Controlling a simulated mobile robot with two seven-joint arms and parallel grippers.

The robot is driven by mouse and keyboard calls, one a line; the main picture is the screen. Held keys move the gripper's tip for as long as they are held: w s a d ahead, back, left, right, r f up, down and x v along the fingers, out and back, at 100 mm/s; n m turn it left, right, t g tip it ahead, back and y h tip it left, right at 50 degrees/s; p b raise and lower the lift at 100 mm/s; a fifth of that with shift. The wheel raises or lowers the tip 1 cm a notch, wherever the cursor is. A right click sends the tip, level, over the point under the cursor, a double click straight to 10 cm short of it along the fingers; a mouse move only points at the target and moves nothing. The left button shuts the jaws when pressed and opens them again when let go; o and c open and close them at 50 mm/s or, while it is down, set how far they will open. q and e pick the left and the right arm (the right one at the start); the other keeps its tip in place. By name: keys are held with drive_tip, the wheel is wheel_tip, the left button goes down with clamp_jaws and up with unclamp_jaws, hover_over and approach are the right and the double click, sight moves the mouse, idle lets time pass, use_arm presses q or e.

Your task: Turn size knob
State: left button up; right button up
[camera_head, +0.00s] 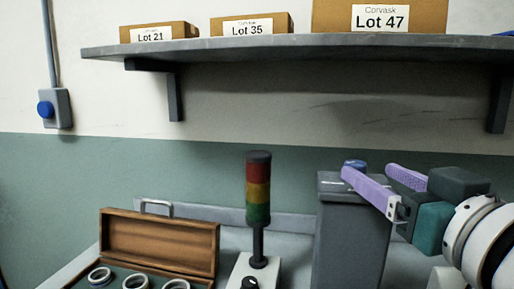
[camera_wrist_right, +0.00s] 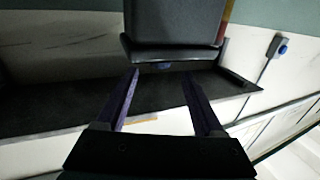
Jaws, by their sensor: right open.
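The grey grinder housing (camera_head: 350,235) stands upright on the bench right of centre in the head view. A blue knob (camera_head: 354,163) sits on its top, partly hidden behind a finger of my right gripper (camera_head: 367,170). That gripper has two purple fingers, spread apart, and comes in from the right at the housing's top. In the right wrist view the gripper (camera_wrist_right: 161,76) is open and empty, with a small blue patch, likely the knob (camera_wrist_right: 162,66), just beyond and between the fingertips. I cannot tell whether a finger touches it. My left gripper is not in view.
A signal tower (camera_head: 258,190) with red, yellow and green bands stands left of the housing. An open wooden case (camera_head: 160,242) with several rings is at lower left. A wall shelf (camera_head: 280,45) with boxes hangs above. A blue wall button (camera_head: 46,109) is far left.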

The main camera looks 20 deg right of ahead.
sight(350, 160)
drive_tip(key=w, duration=0.3)
drive_tip(key=w+d+p, duration=0.1)
drive_tip(key=w, duration=0.5)
drive_tip(key=shift+d, duration=0.3)
clamp_jaws()
